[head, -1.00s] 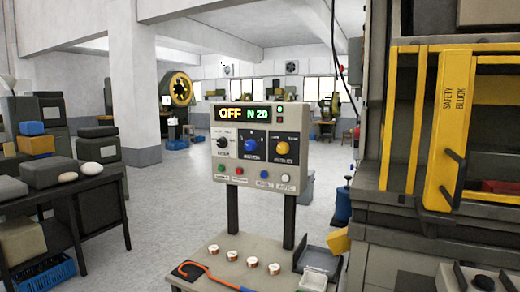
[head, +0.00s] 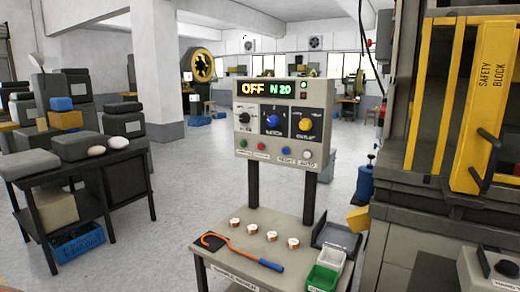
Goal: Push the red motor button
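The red button (head: 261,146) is a small round knob in the lower row of the grey control panel (head: 243,128). It sits between a green button (head: 243,143) on its left and a blue button (head: 286,150) on its right. A white button (head: 307,153) is at the row's right end. A small label, too small to read, is below the red button. The display (head: 265,88) reads "OFF" and "N 20". Neither of my grippers is in view, and nothing covers the button.
A press with a yellow safety block (head: 480,95) stands right. A dark table (head: 108,160) stands left, with open floor between.

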